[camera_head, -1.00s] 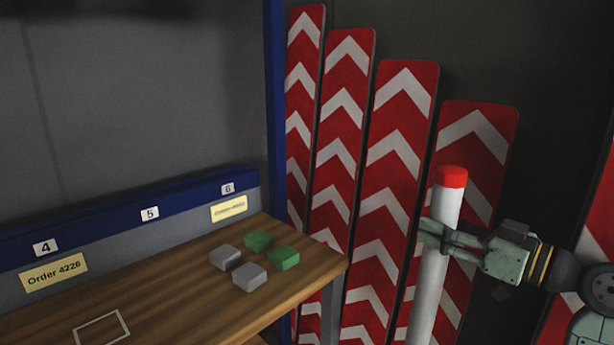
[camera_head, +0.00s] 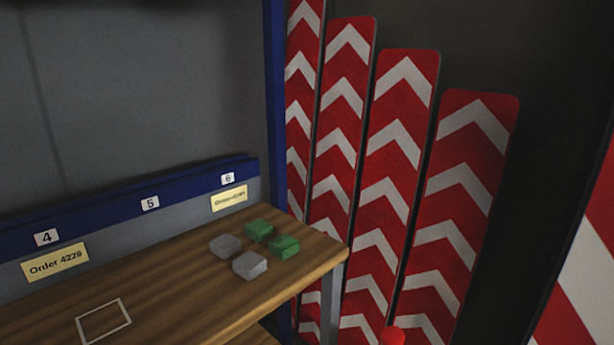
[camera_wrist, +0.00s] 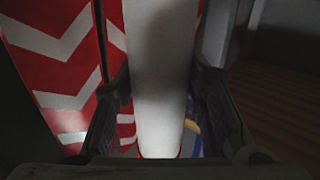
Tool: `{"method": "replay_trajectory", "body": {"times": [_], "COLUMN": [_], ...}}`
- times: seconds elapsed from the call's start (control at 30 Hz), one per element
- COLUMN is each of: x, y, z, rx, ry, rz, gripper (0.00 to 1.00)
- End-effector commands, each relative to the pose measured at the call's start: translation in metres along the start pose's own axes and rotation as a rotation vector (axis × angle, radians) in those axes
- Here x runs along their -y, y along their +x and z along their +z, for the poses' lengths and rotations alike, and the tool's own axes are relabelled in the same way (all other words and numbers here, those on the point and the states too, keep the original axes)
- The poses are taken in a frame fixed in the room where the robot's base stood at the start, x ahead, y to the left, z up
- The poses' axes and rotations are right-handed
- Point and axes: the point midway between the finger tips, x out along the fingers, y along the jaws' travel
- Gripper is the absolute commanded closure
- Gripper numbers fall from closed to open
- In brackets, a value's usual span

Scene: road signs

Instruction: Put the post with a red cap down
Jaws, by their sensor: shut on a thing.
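The post's red cap (camera_head: 392,336) shows at the bottom edge of the head view, in front of the chevron boards; the rest of the post is out of that view. In the wrist view the white post (camera_wrist: 160,75) runs down the middle between the two fingers of my gripper (camera_wrist: 163,108). My gripper is shut on the post. A bit of red shows by the post's far end, low in the wrist view. Whether the post touches the floor cannot be told. My gripper is not in the head view.
Several red and white chevron boards (camera_head: 388,160) lean behind the post. At left stands a wooden shelf (camera_head: 180,300) with green blocks (camera_head: 285,246) and grey blocks (camera_head: 250,265) near its right corner. A blue upright (camera_head: 277,100) stands at its end.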

Motion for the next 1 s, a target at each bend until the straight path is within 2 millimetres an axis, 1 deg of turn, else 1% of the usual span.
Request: {"method": "replay_trajectory", "body": {"times": [0.03, 0.07, 0.1, 0.17, 0.2, 0.3, 0.4, 0.5, 0.6, 0.7, 0.83, 1.0], "x": [0.017, 0.026, 0.038, 0.057, 0.07, 0.102, 0.131, 0.155, 0.175, 0.189, 0.198, 0.2], "y": [-0.003, -0.004, -0.007, -0.011, -0.014, -0.02, -0.025, -0.03, -0.033, -0.035, -0.036, -0.037], "z": [0.025, 0.038, 0.055, 0.08, 0.095, 0.127, 0.15, 0.167, 0.178, 0.186, 0.191, 0.191], "rx": [0.005, 0.004, 0.004, 0.004, 0.005, 0.002, 0.0, -0.001, -0.003, -0.004, -0.005, -0.005], "ry": [0.015, 0.016, 0.016, 0.019, 0.018, 0.018, 0.015, 0.012, 0.009, 0.006, 0.002, 0.001], "rz": [0.017, 0.029, 0.045, 0.068, 0.079, 0.104, 0.118, 0.124, 0.127, 0.127, 0.129, 0.129], "gripper": [1.0, 1.0, 1.0, 1.0, 1.0, 1.0, 1.0, 1.0, 1.0, 1.0, 1.0, 1.0]}}
